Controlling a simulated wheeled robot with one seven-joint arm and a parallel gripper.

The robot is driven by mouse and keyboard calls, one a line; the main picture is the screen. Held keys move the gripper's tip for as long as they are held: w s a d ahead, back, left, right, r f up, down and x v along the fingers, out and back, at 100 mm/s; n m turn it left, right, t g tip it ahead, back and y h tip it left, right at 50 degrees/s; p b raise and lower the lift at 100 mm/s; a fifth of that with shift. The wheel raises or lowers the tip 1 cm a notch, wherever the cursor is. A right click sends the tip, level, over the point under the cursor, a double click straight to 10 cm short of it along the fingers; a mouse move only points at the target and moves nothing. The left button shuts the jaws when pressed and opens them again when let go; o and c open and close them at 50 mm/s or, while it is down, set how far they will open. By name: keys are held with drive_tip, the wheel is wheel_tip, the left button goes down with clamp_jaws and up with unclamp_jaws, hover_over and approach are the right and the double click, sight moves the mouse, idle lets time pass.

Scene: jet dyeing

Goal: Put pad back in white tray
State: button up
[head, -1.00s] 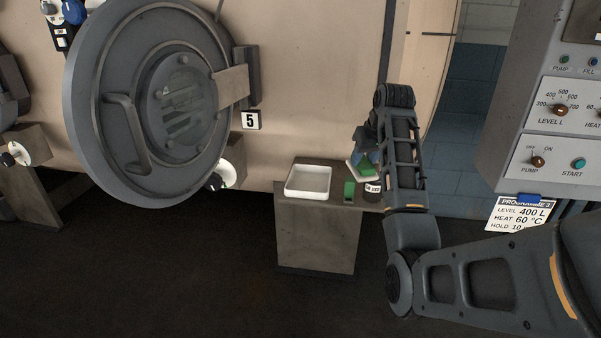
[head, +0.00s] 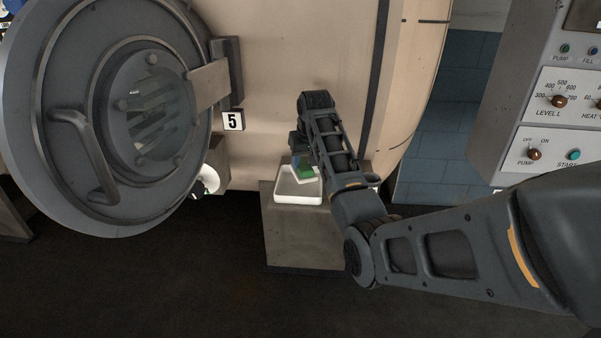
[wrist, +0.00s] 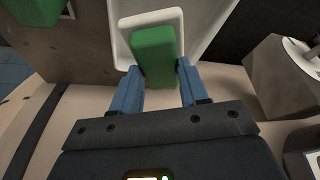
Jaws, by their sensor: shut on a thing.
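My gripper (wrist: 158,72) has blue fingers shut on a green pad (wrist: 153,50), one finger on each side. The white tray (wrist: 122,27) is a shallow rimmed dish, and in the wrist view the pad overlaps it. In the head view the gripper (head: 299,158) and the pad (head: 308,174) are over the back part of the tray (head: 290,198). I cannot tell whether the pad touches the tray floor. My arm hides the area right of the tray in the head view.
The tray stands on a brown pedestal (head: 298,237) beside the beige vessel. Another green block (wrist: 35,10) shows beyond the tray in the wrist view. A round grey door (head: 110,110) is at left and a control panel (head: 550,120) at right.

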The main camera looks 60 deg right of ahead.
sight(302, 167)
drive_tip(key=shift+w+a+f, duration=0.15)
drive_tip(key=shift+w+f, duration=0.2)
drive_tip(key=shift+w, duration=0.15)
drive_tip(key=shift+f, duration=1.95)
drive_tip(key=shift+f, duration=0.1)
drive_tip(key=o, duration=1.1)
drive_tip(key=v, duration=1.2)
